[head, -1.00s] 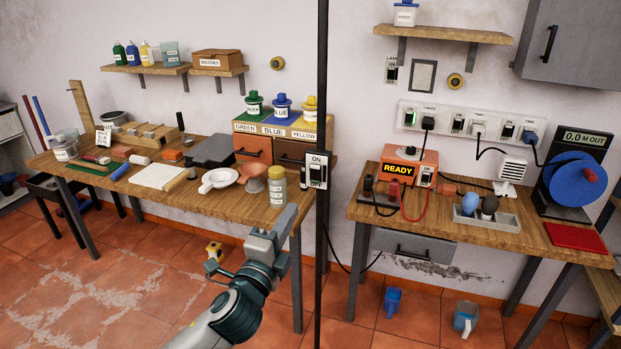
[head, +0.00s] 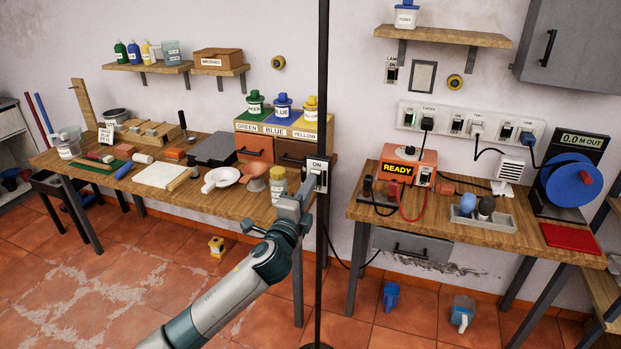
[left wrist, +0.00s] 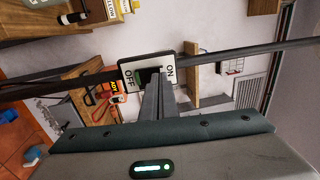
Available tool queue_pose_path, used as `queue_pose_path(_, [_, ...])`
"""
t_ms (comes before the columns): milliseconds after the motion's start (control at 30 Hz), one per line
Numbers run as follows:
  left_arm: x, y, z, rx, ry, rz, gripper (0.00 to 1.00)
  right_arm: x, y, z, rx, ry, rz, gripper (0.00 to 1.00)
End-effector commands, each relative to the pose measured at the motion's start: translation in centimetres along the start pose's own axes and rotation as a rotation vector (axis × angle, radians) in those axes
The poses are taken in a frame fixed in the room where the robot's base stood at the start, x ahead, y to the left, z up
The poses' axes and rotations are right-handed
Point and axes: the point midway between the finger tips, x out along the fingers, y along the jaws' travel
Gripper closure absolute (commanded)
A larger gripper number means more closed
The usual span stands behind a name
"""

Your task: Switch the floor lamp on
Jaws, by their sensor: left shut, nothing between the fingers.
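The floor lamp's dark pole (head: 322,110) stands upright between the two benches; its top is out of view. A switch plate (head: 317,166) marked ON at its top sits on the pole. In the left wrist view the plate (left wrist: 129,79) shows OFF at left and ON at right, with a green patch between. My left gripper (head: 305,190) is shut and empty, its tips at the switch. In the left wrist view the fingers (left wrist: 157,84) cover part of the rocker, so its position and any contact are unclear. My right gripper is out of view.
A wall switch labelled LAM, partly cut off by the view of its plate (head: 391,72), is behind. The left bench (head: 240,203) holds a jar (head: 278,188) close to my gripper. The right bench (head: 460,232) carries a READY box (head: 398,169). Floor in front is open.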

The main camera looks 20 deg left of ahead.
Motion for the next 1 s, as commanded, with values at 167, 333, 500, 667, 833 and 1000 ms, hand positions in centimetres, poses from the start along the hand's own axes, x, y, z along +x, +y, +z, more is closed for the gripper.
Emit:
queue_pose_path(167, [1.0,0.0,-0.1,-0.001,0.000,0.002,1.00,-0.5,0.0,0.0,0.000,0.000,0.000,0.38])
queue_pose_path(333, [1.2,0.1,0.0,-0.001,0.001,0.001,1.00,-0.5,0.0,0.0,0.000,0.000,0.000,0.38])
queue_pose_path(500, [1.2,0.1,0.0,-0.001,0.001,0.001,1.00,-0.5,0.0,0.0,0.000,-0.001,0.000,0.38])
queue_pose_path(667, [1.7,-0.2,0.0,0.000,0.000,0.000,1.00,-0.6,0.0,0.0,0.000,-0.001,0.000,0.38])
queue_pose_path(833, [1.7,-0.1,0.0,0.000,0.000,0.000,1.00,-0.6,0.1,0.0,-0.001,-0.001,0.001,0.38])
queue_pose_path(1000, [1.7,-0.2,0.1,0.000,0.001,0.000,1.00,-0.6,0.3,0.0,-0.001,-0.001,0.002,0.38])
